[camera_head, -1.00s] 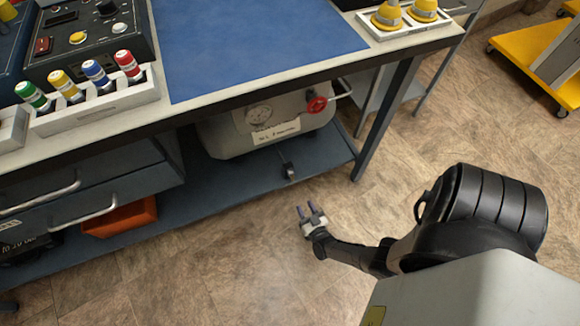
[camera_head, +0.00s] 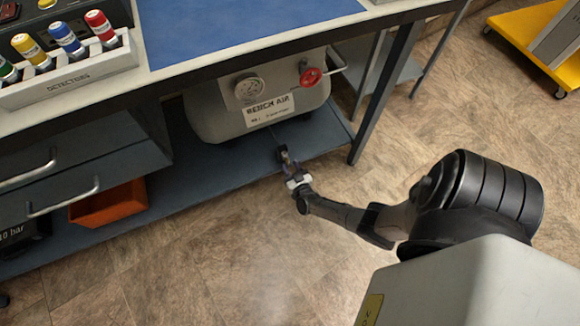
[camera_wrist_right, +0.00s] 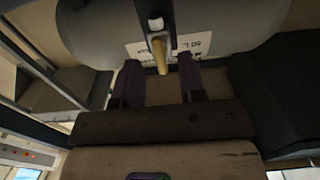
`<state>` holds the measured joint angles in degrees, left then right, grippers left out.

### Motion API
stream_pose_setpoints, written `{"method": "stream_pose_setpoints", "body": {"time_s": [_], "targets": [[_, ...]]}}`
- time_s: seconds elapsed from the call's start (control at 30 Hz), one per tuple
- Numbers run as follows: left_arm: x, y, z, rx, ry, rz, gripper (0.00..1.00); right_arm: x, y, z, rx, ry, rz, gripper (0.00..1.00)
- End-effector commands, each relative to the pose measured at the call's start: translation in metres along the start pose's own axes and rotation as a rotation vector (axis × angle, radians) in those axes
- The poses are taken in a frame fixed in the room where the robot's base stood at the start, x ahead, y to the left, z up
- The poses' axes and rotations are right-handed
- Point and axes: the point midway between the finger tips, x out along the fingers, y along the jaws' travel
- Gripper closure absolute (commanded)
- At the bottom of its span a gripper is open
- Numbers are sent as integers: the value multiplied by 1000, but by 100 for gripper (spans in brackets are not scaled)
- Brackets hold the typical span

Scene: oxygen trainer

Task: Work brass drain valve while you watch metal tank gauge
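The light grey metal tank (camera_head: 200,118) lies on the lower shelf under the bench, with a label reading "BENCH AIR". Its round white-faced gauge (camera_head: 249,88) faces out; the needle is too small to read. The brass drain valve (camera_wrist_right: 159,54) hangs below the tank in the right wrist view. In the head view the valve is mostly hidden near my gripper. My right gripper (camera_head: 289,172) is at the shelf's front edge below the tank. In the wrist view its fingers (camera_wrist_right: 159,72) are apart, on either side of the brass valve's end, with visible gaps. My left gripper is not in view.
A red handwheel (camera_head: 312,77) sits at the tank's right end. The bench leg (camera_head: 385,95) stands to the right of it. Drawers (camera_head: 90,165) and an orange bin (camera_head: 108,204) are at left. The floor in front is clear.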

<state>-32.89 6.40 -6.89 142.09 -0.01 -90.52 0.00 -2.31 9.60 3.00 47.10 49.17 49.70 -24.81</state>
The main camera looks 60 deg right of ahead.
Motion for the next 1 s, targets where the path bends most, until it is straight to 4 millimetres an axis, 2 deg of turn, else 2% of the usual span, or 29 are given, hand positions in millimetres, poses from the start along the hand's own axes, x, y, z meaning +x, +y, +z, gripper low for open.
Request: {"method": "stream_pose_setpoints", "body": {"time_s": [0.13, 0.47, 0.83, 1.0], "targets": [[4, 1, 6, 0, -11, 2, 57, 8, 0, -1, 1, 3, 0, 63], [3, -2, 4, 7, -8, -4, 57, 9, 0, -1, 0, 2, 0, 63], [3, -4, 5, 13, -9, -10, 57, 9, 0, -1, 0, 2, 0, 98], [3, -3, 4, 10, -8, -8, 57, 9, 0, -1, 0, 2, 0, 100]]}}
